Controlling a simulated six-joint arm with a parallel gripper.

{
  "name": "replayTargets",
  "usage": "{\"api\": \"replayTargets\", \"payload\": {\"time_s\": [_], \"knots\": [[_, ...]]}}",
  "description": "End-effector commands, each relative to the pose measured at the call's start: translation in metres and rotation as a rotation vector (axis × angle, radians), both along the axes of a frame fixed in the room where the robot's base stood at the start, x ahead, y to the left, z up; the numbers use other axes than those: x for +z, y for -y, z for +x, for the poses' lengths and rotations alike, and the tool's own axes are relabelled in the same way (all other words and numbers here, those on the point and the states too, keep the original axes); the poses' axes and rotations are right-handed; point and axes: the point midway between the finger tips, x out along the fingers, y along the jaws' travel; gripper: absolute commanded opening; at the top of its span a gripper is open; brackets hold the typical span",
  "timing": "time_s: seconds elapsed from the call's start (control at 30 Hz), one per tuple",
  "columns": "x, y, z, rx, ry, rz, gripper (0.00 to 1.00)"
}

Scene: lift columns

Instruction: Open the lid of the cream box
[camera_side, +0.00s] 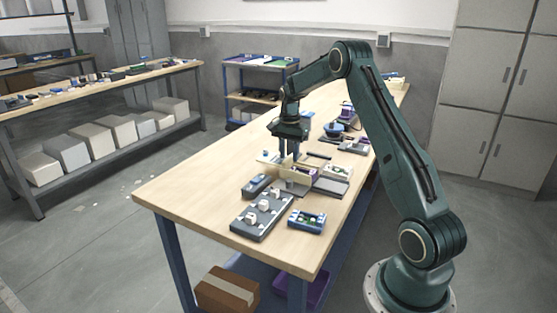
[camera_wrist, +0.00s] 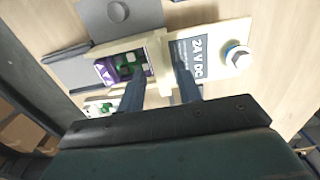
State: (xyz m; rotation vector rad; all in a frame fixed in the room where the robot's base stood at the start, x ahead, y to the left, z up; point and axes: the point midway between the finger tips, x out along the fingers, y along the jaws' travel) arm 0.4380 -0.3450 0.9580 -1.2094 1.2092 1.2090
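The cream box (camera_side: 297,177) is on the wooden table below my gripper (camera_side: 289,154). In the wrist view, its cream body (camera_wrist: 100,50) surrounds an opening with purple and green parts inside. A cream panel (camera_wrist: 215,36) with a "24 V DC" label and a round silver-blue knob is to the right; I cannot tell whether it is the lid. My gripper (camera_wrist: 160,82) points down with its two dark fingers apart. One finger is in front of the opening and the other in front of the labelled panel, with a cream strip between them. Contact is unclear.
A grey plate (camera_side: 262,215) with pale blocks, a blue-and-green module (camera_side: 307,221) and a dark blue part (camera_side: 256,186) are nearer the table's front. Several small devices (camera_side: 340,128) stand behind the box. The table's left side (camera_side: 205,175) is clear.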

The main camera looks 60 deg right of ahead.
Motion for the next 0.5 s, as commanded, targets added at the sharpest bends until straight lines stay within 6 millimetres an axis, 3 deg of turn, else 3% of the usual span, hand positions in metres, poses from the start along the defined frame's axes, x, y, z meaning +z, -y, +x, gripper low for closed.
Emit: {"api": "replayTargets", "payload": {"time_s": [0.5], "knots": [[0.026, 0.000, 0.000, 0.000, 0.001, -0.001, 0.34]]}}
